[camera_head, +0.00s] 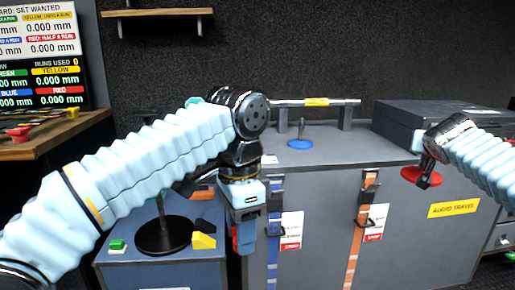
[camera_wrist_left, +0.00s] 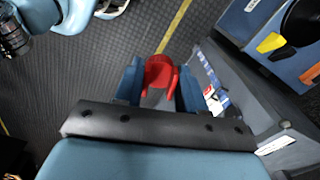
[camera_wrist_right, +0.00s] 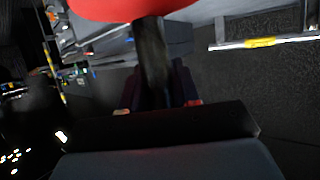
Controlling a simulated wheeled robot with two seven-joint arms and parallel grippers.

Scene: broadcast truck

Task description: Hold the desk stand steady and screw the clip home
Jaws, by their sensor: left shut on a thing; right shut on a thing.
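A black desk stand (camera_head: 163,238) with a round base and thin upright pole stands on the low blue-grey cabinet; my left arm partly hides its top. My left gripper (camera_head: 245,235) points down to the right of it, apart from it. It is shut on a red clip (camera_wrist_left: 160,75), whose forked end shows in the left wrist view. My right gripper (camera_head: 430,165) is at the right, over the grey chest. It is shut on the dark stem (camera_wrist_right: 153,60) of a red disc (camera_head: 410,174), which fills the top of the right wrist view.
Yellow (camera_head: 203,241) and green (camera_head: 117,245) clips lie around the stand's base. A blue disc with a stem (camera_head: 300,144) stands on the grey chest (camera_head: 340,160), before a raised bar with yellow tape (camera_head: 317,102). A dark case (camera_head: 400,115) fills the chest's back right.

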